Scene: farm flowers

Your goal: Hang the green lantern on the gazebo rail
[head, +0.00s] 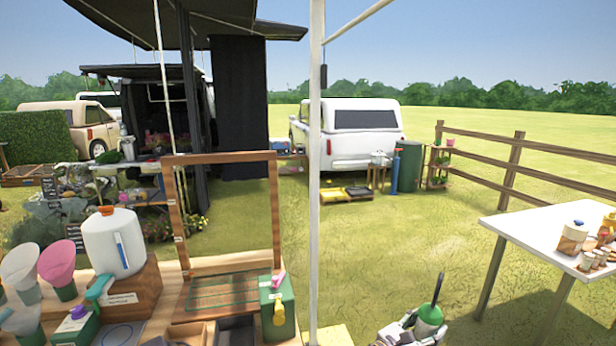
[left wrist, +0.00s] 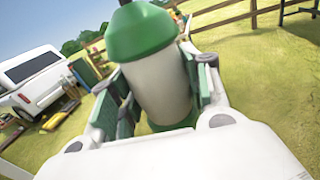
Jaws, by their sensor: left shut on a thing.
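The green lantern (head: 430,316) has a green cap with a thin dark stem on top, at the bottom of the head view. My left gripper (head: 412,332) is shut on it and holds it roughly upright. In the left wrist view the lantern (left wrist: 160,85) shows a white body between green cap and green base, with gripper fingers on both sides. A white gazebo post (head: 316,180) stands left of the lantern, with a white slanting bar (head: 355,20) high at its top. I cannot tell which part is the rail. The lantern is apart from both. My right gripper is not in view.
A wooden bench with a frame (head: 277,215), a white jug (head: 113,243) and a green box (head: 279,310) stands at left. A white table (head: 530,226) with jars is at right. A wooden fence (head: 515,150) runs behind.

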